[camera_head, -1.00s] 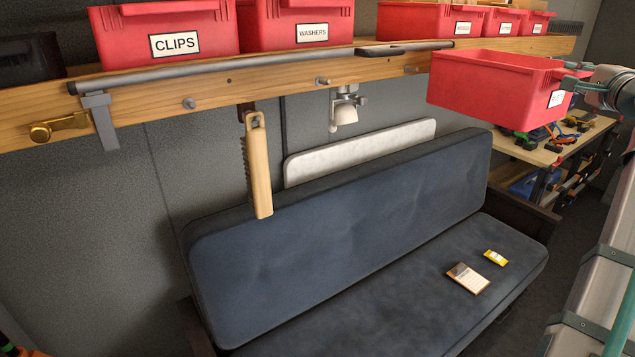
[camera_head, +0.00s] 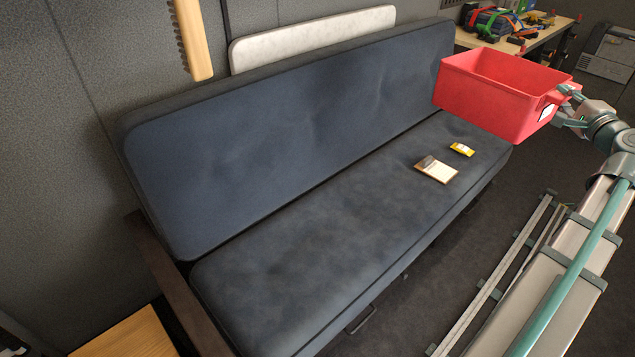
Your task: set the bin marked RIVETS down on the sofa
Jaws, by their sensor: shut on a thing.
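A red open-topped bin (camera_head: 485,92) hangs in the air at the upper right, over the right end of the sofa as seen in the head view. Its white label (camera_head: 546,112) is turned edge-on, so I cannot read it. My gripper (camera_head: 566,104) is shut on the bin's right end, near the label. The bin looks roughly level and apart from the seat. The sofa (camera_head: 300,240) is dark blue, with a long seat cushion and a backrest (camera_head: 290,130) along the wall.
A small notepad-like item (camera_head: 437,170) and a yellow packet (camera_head: 462,149) lie on the seat's right part. The seat's left and middle are bare. A wooden surface (camera_head: 130,338) stands at lower left. A workbench with tools (camera_head: 515,35) is behind.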

